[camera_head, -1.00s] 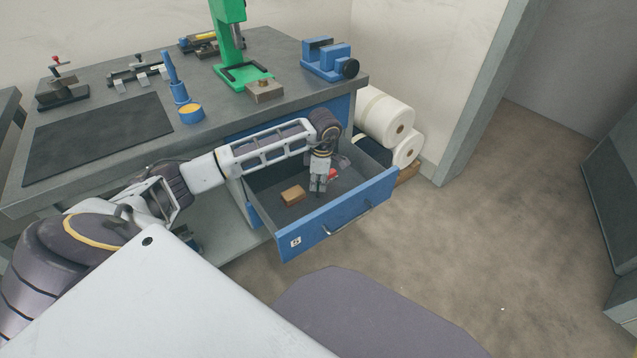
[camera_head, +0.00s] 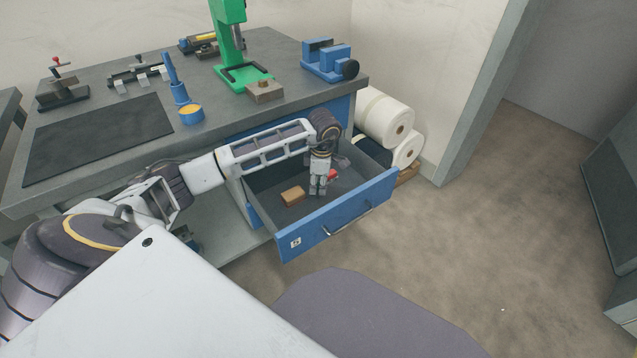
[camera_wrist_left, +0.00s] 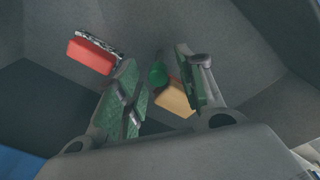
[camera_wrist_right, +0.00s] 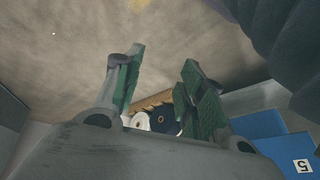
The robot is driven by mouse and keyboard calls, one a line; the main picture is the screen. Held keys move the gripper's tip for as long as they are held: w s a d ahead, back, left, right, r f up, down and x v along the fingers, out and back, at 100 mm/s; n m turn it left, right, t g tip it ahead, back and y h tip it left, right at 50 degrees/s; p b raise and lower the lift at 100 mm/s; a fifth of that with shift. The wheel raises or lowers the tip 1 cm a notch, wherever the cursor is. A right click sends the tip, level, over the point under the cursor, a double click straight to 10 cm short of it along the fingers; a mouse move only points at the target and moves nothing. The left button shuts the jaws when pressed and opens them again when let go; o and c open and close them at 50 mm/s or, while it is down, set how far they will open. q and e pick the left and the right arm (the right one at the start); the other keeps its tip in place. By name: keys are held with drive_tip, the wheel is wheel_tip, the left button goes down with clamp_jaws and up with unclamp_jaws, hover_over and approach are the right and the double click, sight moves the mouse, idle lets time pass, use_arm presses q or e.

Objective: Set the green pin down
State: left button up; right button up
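The green pin (camera_wrist_left: 157,75) shows in the left wrist view as a small green round shape in the open blue drawer (camera_head: 340,222). My left gripper (camera_head: 317,190) reaches down into the drawer. In the left wrist view its fingers (camera_wrist_left: 158,85) stand apart, one on each side of the pin, with a visible gap on both sides. I cannot tell whether the pin stands or lies, since I see mostly its end. In the head view the pin is not distinguishable. My right gripper (camera_wrist_right: 160,85) is open and empty, outside the head view.
A tan block (camera_head: 292,195) lies in the drawer left of the left gripper, and a red item (camera_head: 333,174) lies to its right. The workbench (camera_head: 120,65) above carries a green press (camera_head: 228,50) and a blue vise (camera_head: 328,62).

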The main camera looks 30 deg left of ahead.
use_arm(q)
drive_tip(key=shift+r, duration=0.4)
drive_tip(key=r, duration=0.2)
drive_tip(key=r+p, duration=0.1)
drive_tip(key=r, duration=0.1)
drive_tip(key=r+p, duration=0.1)
drive_tip(key=r, duration=0.2)
drive_tip(key=shift+d, duration=0.35)
drive_tip(key=r, duration=0.2)
drive_tip(key=r+p, duration=0.1)
drive_tip(key=r, duration=0.1)
drive_tip(key=shift+s+d, duration=0.1)
drive_tip(key=shift+d, duration=0.1)
use_arm(e)
drive_tip(key=shift+s+d+r+g+h, duration=0.2)
drive_tip(key=shift+d+r+g+h, duration=0.1)
drive_tip(key=shift+d+r, duration=0.25)
drive_tip(key=shift+s+d+r+g+h, duration=0.2)
drive_tip(key=shift+d+r+g, duration=0.1)
drive_tip(key=shift+r, duration=0.3)
drive_tip(key=shift+w+r, duration=0.1)
